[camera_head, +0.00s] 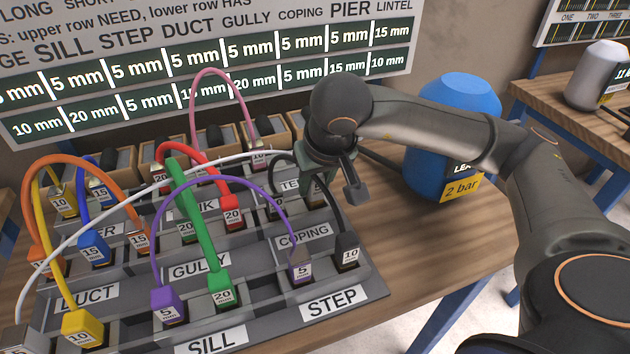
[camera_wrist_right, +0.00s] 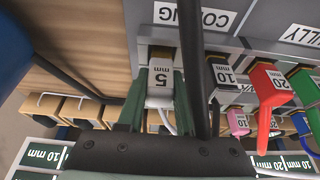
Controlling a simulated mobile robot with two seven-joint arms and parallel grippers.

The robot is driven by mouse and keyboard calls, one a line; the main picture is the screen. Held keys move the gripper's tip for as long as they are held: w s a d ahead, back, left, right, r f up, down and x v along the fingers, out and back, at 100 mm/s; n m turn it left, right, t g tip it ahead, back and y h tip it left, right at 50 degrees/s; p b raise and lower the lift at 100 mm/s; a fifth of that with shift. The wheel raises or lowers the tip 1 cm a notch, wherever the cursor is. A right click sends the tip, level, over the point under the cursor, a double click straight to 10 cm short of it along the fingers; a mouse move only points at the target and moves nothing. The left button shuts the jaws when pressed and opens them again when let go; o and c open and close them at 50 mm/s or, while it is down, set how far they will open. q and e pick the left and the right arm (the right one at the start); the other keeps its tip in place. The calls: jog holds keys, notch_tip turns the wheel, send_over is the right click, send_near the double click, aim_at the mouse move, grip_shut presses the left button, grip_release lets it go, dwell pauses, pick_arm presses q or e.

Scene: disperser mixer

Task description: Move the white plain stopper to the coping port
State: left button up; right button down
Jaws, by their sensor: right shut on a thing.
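My right gripper (camera_head: 322,180) reaches in from the right over the back right of the port block. In the wrist view its two fingers (camera_wrist_right: 158,100) are shut on the white stopper (camera_wrist_right: 160,78), marked 5 mm. The stopper's dark and brass end points at a port directly behind the COPING label (camera_wrist_right: 205,17). It is at the port's mouth or in it; I cannot tell how deep. In the head view the gripper hides the stopper, and the COPING label (camera_head: 303,235) is in front of it. A white hose (camera_head: 150,190) arches across the block. My left gripper is not in view.
A black hose (camera_wrist_right: 195,70) passes close beside the gripper to a black stopper (camera_head: 347,252). A purple stopper (camera_head: 301,268) sits in front of the COPING label. Green, red, blue and yellow hoses crowd the left. A blue tank (camera_head: 460,100) stands behind my arm.

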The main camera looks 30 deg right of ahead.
jog(key=shift+f, duration=0.25)
jog(key=shift+f+b, duration=0.3)
jog(key=shift+b, duration=0.25)
jog(key=shift+s+a, duration=0.1)
jog(key=shift+f, duration=0.1)
jog(key=c, duration=0.5)
grip_release()
